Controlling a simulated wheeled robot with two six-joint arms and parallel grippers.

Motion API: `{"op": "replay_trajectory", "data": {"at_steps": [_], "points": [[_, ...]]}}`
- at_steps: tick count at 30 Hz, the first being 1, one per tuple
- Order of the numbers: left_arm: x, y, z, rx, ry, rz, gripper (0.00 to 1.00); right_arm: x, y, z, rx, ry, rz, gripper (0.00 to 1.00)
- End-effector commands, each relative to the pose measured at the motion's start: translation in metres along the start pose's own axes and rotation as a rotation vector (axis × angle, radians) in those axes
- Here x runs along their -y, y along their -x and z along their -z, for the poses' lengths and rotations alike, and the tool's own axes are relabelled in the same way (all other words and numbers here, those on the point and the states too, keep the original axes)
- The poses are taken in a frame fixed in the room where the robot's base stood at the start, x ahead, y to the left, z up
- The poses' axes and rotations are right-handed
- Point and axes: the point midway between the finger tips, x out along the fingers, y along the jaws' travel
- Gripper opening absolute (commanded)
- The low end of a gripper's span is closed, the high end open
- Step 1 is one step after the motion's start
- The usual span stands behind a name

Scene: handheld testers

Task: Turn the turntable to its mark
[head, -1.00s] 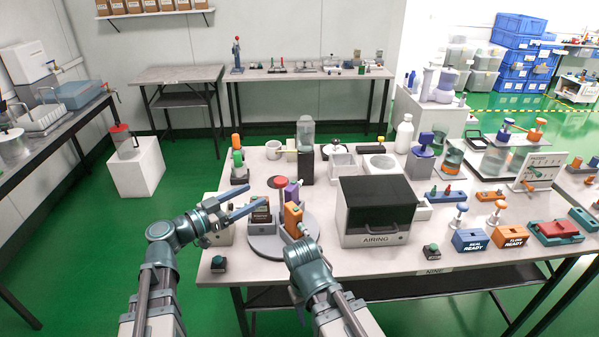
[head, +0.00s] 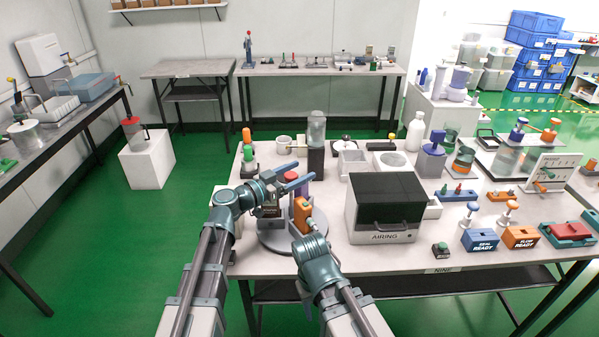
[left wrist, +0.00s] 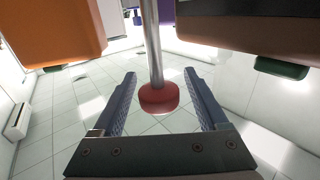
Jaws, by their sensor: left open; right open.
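The turntable (head: 277,242) is a grey disc at the near left of the table. A dark labelled block (head: 268,211), an orange block (head: 305,207) and a purple block stand on it. Its metal post with a red knob (left wrist: 159,98) shows in the left wrist view. My left gripper (head: 297,180) is open over the turntable. In the left wrist view its fingers (left wrist: 163,98) lie on either side of the knob, with gaps visible. My right gripper (head: 311,230) is low at the turntable's near right side; its fingertips are hard to make out. The turntable's mark cannot be made out.
The dark AIRING box (head: 385,208) stands close to the right of the turntable. A grey column with a clear jar (head: 316,130) stands behind it. A green-topped block (head: 249,160) stands behind left. A green button box (head: 440,250) sits near the front edge.

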Motion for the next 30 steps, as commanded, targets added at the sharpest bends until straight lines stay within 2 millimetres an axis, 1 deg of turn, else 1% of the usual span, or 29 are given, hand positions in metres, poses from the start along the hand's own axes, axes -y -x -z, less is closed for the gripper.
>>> {"op": "replay_trajectory", "data": {"at_steps": [4,11,12,14,15,20,24,30], "points": [[-0.0004,-0.0054,0.0000,0.000,0.000,-0.001,0.76,0.0000,0.0000,0.0000,0.000,0.000,0.000,0.50],[-0.0006,-0.0055,0.0000,0.000,0.000,-0.001,0.76,0.0000,0.0000,0.0000,0.000,0.000,0.000,0.50],[-0.0006,-0.0054,0.0000,0.000,0.000,-0.001,0.73,0.0000,0.0000,0.0000,0.000,0.000,0.000,0.50],[-0.0005,-0.0053,0.0000,0.000,0.000,-0.001,0.62,0.0000,0.0000,0.0000,0.000,0.000,0.000,0.50],[-0.0005,-0.0053,0.0000,0.000,0.000,-0.001,0.55,0.0000,0.0000,0.0000,0.000,0.000,0.000,0.50],[-0.0004,-0.0052,0.0000,0.000,0.000,-0.001,0.26,0.0000,0.0000,0.0000,0.000,0.000,0.000,0.50],[-0.0003,-0.0052,0.0000,0.000,0.000,0.000,0.01,0.0000,0.0000,0.0000,0.000,0.000,0.000,0.50],[-0.0003,-0.0051,0.0000,0.000,0.000,0.000,0.00,0.0000,0.0000,0.0000,0.000,0.000,0.000,0.50]]}}
